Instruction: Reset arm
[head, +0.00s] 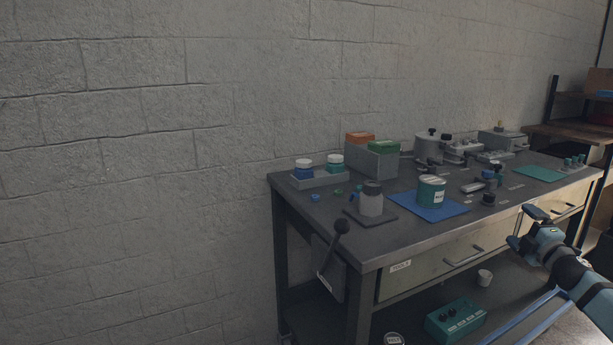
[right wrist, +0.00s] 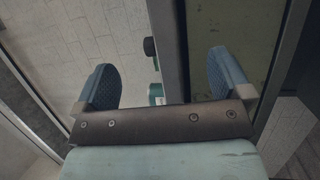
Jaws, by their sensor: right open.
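My right gripper (head: 526,228) is at the right of the head view, in front of the workbench's drawer side. In the right wrist view its two blue fingers (right wrist: 160,80) are spread wide with nothing between them. A table edge and a drawer front lie beyond the fingers there. My right arm comes in from the lower right. My left gripper is not in view.
The dark workbench (head: 285,197) holds bottles on a grey tray (head: 320,181), grey bins, a teal can (head: 430,190) on a blue mat (head: 402,199), and a green mat (head: 540,174). A teal box (head: 455,320) sits on the lower shelf.

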